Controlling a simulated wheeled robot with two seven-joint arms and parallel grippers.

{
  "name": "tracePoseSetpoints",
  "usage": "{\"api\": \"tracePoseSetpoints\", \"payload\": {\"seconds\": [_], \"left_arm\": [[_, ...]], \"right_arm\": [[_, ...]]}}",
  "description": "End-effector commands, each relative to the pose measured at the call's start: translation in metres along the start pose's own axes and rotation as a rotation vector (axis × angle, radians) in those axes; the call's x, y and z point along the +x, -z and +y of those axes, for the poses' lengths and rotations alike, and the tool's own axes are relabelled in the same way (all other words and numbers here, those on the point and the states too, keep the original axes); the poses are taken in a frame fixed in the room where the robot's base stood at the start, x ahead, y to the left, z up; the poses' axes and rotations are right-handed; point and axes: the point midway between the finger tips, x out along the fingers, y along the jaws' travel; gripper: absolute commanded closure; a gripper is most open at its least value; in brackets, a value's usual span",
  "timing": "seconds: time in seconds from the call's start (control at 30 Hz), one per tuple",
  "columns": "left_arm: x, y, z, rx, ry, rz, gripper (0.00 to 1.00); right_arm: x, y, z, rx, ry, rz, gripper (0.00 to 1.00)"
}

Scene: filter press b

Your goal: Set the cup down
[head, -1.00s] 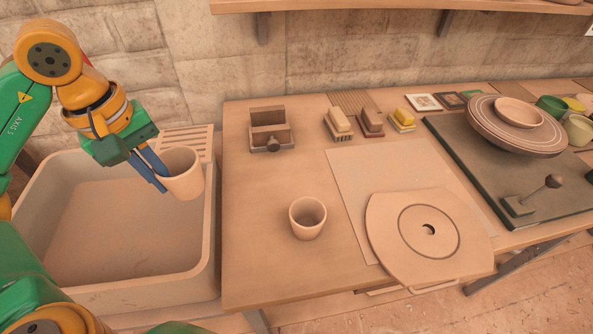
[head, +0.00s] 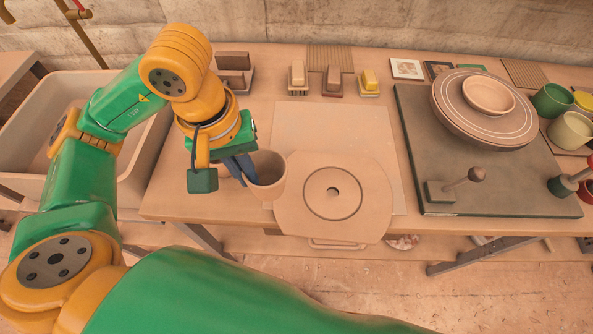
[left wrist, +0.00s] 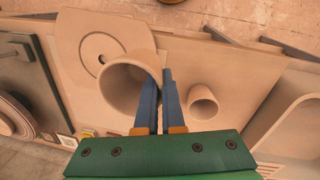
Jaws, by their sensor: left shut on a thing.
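My left gripper (head: 243,172) is shut on the wall of a beige cup (head: 270,184), which is upright or nearly so. In the left wrist view the gripper (left wrist: 160,90) has its blue fingers at the rim of this cup (left wrist: 122,88). The cup is over the workbench (head: 170,195), left of the round-marked board; I cannot tell whether it touches anything below. A second beige cup (left wrist: 203,103) stands on the bench to the right in the left wrist view, apart from the held cup. The arm hides it in the head view. My right gripper is out of view.
The round-marked board (head: 355,205) and a pale sheet (head: 330,120) lie right of the held cup. A dark slab (head: 420,150) with a lever and stacked plates is farther right. Stamps (head: 297,80) stand behind. A sink (head: 30,120) is at the left.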

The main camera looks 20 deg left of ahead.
Motion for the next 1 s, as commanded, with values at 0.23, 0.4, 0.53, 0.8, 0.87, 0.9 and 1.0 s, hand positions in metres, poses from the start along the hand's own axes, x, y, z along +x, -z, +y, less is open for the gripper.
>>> {"api": "tracePoseSetpoints", "payload": {"seconds": [0.23,0.4,0.53,0.8,0.87,0.9,1.0], "left_arm": [[0.058,0.031,0.039,0.0,0.003,-0.008,1.0],[0.079,0.041,0.049,-0.001,0.004,-0.005,1.0],[0.1,0.041,0.045,-0.002,0.003,-0.004,1.0],[0.107,0.043,0.045,0.0,0.0,0.002,1.0],[0.109,0.043,0.044,-0.001,0.0,0.002,1.0],[0.111,0.043,0.044,-0.001,0.0,0.002,1.0],[0.11,0.042,0.044,-0.001,0.0,0.001,0.84]], "right_arm": [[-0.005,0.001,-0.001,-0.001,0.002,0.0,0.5],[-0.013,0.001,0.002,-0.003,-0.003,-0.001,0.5],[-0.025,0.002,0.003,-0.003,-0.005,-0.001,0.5],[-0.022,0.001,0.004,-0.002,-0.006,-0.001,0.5],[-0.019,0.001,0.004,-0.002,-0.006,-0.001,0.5],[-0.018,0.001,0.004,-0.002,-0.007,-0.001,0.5],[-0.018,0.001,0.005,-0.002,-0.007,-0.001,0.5]]}}
